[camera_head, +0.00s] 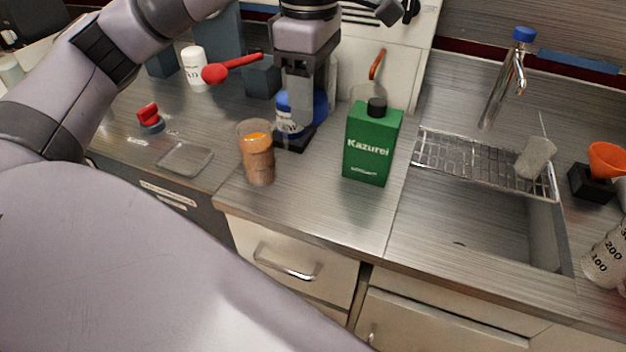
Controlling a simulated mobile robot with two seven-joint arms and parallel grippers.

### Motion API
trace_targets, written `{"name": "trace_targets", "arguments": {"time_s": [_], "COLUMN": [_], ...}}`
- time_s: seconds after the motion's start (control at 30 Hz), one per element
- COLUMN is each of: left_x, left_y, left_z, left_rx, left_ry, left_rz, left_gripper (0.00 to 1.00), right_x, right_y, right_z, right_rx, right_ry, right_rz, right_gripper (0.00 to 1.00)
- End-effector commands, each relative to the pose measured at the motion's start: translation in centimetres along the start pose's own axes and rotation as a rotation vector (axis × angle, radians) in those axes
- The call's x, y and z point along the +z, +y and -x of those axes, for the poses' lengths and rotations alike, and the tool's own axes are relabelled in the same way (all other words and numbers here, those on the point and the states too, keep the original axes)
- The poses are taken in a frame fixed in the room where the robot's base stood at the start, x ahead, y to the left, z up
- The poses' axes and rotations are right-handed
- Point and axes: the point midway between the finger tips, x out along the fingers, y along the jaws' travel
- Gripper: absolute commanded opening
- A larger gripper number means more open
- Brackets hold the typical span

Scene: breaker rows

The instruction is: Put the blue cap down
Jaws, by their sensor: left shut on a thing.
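My left gripper (297,138) reaches down from the top middle and is shut at a blue-and-white container (289,124) on the back of the counter. Blue (320,104) shows on both sides of the gripper; I take it to be the blue cap, held in the jaws. The fingers hide most of it, so I cannot tell whether it touches the container or is apart from it. My right gripper is not in view.
A clear beaker with orange-brown contents (259,163) stands left of the gripper, and a green Kazurei bottle (372,146) right of it. A clear dish (185,158) lies farther left. The sink with a wire rack (470,160) is on the right. The front counter strip is clear.

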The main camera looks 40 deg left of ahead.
Motion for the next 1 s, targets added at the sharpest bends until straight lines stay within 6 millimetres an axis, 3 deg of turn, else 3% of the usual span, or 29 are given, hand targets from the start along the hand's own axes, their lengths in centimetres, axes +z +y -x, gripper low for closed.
{"name": "trace_targets", "arguments": {"time_s": [0.03, 0.27, 0.5, 0.77, 1.0], "left_x": [0.0, 0.0, -0.1, 0.0, -0.1], "left_y": [-0.1, -0.1, -0.1, 0.0, 0.0], "left_z": [-1.6, -6.1, -10.8, -12.9, -16.3], "left_rx": [-0.006, -0.006, -0.003, 0.0, -0.001], "left_ry": [0.001, 0.0, 0.002, 0.0, 0.001], "left_rz": [-0.002, -0.002, 0.001, 0.0, 0.0], "left_gripper": [0.18, 0.18, 0.18, 0.18, 0.18], "right_x": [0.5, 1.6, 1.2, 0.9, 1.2], "right_y": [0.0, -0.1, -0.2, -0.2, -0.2], "right_z": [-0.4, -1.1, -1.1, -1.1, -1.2], "right_rx": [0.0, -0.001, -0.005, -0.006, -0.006], "right_ry": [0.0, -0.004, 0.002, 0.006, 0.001], "right_rz": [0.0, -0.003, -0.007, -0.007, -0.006], "right_gripper": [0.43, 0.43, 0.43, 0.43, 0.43]}}
